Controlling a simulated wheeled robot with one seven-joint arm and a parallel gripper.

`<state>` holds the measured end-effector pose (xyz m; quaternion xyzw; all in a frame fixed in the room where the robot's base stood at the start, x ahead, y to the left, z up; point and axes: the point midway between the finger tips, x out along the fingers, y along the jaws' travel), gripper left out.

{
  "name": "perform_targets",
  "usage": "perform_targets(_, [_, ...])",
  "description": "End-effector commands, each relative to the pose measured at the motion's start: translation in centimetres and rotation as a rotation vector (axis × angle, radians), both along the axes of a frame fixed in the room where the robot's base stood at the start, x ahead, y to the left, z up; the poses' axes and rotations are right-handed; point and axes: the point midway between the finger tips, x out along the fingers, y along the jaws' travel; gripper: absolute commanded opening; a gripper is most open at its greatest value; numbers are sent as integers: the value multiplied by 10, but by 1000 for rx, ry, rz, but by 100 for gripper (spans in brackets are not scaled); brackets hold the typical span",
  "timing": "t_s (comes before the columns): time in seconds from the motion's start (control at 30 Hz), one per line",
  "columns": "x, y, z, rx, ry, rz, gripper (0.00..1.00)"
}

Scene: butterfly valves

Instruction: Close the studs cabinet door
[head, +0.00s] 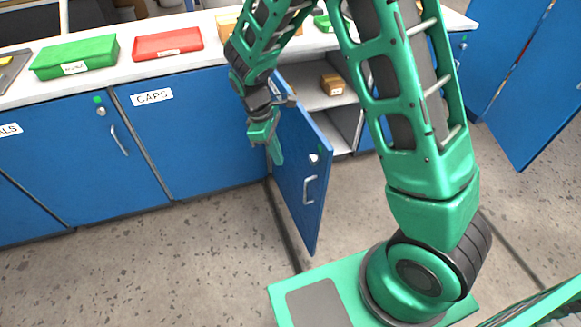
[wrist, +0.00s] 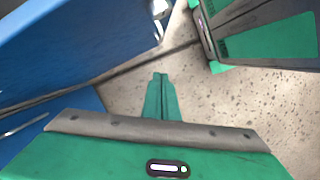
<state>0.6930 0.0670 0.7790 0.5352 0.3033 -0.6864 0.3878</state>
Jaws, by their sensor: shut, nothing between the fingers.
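A blue cabinet door (head: 300,180) stands swung open in the head view, hinged on its left, with a silver handle (head: 309,190) and a round lock on its outer face. I see no readable name label on it. My gripper (head: 276,152) is shut and empty, pointing down on the outer-face side of the door, near its hinge side. I cannot tell whether it touches the door. In the wrist view the shut fingers (wrist: 160,92) hang over the floor, and a large blue panel (wrist: 70,45), apparently the open door, fills the upper left.
The open cabinet's shelf holds a small brown box (head: 333,85). The closed CAPS cabinet (head: 195,135) is to the left. A green box (head: 75,57) and a red tray (head: 167,44) sit on the counter. Another blue door (head: 545,95) stands at right. Speckled floor is clear in front.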

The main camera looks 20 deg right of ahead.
Motion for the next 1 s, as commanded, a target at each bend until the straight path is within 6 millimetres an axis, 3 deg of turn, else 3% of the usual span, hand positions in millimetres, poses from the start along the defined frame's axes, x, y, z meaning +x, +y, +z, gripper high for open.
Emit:
perform_targets(0.27, [-3, -4, -23, -1, 3, 0, 0])
perform_targets(0.7, [-15, -20, -101, -2, 4, 2, 0])
perform_targets(1.0, [-31, -49, -97, -1, 0, 3, 0])
